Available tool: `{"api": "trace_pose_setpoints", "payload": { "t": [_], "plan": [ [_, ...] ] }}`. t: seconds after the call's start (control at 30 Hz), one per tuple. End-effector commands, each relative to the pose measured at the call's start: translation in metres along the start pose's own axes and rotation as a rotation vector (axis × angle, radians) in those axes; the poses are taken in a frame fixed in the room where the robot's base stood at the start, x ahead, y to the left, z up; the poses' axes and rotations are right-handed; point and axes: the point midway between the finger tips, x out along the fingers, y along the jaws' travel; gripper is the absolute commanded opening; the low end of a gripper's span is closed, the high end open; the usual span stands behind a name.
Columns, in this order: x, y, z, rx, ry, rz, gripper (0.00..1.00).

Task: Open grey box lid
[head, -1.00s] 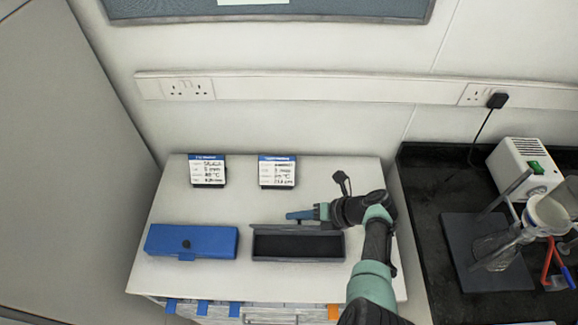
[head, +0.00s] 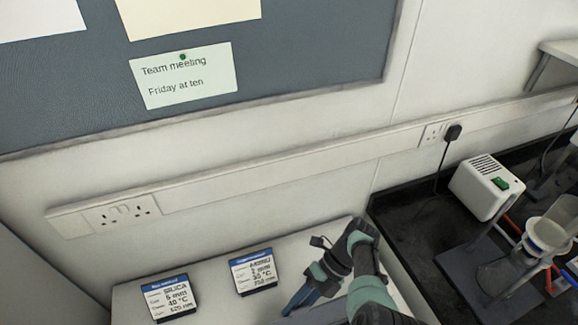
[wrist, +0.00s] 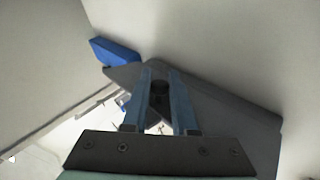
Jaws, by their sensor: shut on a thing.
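The grey box lid (wrist: 235,113) fills the middle of the wrist view as a flat grey panel. A small dark round knob (wrist: 159,88) on it sits between the two blue fingers. My gripper (wrist: 160,80) is shut on this knob. In the head view my gripper (head: 290,310) is low in the picture, with its blue fingers pointing down and left. The box body is mostly below the edge of the head view, so its inside and the lid's angle cannot be judged there now.
A blue box (wrist: 115,50) shows beyond the lid in the wrist view. Two label cards, one left (head: 170,298) and one right (head: 255,272), stand on the white top behind the gripper. A dark bench (head: 420,235) with a white device (head: 487,185) and glassware lies right.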

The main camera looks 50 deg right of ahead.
Motion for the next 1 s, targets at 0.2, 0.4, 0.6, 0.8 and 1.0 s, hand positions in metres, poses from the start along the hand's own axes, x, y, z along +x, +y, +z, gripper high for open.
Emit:
{"api": "trace_pose_setpoints", "payload": {
  "t": [0.2,0.4,0.6,0.8,1.0],
  "plan": [
    [0.001,-0.0041,-0.0039,0.013,0.015,-0.004,0.0],
    [0.0012,-0.0042,-0.0042,0.013,0.016,-0.005,0.0],
    [0.001,-0.0039,-0.0038,0.012,0.015,-0.005,0.51],
    [0.0006,-0.0032,-0.003,0.01,0.012,-0.003,0.55],
    [-0.0046,-0.0031,-0.0021,0.01,0.01,-0.003,0.55]
  ]
}}
